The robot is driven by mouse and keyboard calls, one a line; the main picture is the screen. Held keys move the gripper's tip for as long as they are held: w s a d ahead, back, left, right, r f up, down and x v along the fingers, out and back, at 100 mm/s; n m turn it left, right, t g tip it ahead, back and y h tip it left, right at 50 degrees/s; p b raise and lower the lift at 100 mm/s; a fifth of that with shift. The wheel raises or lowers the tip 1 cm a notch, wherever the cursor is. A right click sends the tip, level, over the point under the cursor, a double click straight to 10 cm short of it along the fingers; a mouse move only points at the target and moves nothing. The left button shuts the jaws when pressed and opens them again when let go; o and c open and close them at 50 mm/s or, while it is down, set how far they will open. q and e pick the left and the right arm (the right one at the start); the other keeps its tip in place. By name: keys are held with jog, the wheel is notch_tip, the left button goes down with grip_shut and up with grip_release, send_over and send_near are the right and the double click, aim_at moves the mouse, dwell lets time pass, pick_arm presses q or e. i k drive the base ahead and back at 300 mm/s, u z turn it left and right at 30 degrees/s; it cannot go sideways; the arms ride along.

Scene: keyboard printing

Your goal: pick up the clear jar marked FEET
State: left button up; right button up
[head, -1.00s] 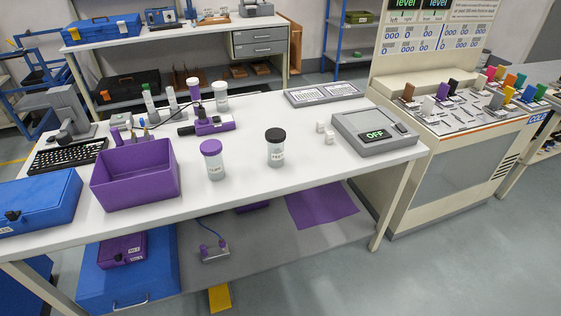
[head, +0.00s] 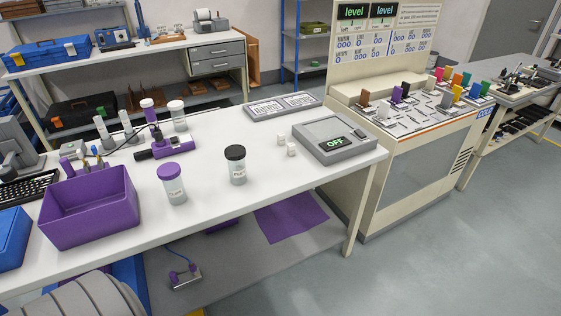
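A clear jar with a black lid (head: 236,166) stands upright on the white table, right of the middle. Its small label seems to read FEET, though the letters are hard to make out. A clear jar with a purple lid (head: 174,185) stands to its left and nearer the front edge; its label is too small to read. A clear jar with a white lid (head: 178,117) stands farther back. Neither of my grippers is in view.
A purple bin (head: 90,208) stands left of the jars. Two small white blocks (head: 286,145) and a grey device reading OFF (head: 333,141) lie to the right. A purple holder (head: 167,147) with a dark plug is behind. The table between the jars and the front edge is clear.

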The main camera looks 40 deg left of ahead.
aim_at(237, 169)
jog(key=z, duration=0.05)
jog(key=i, duration=3)
jog(key=u, duration=2.1)
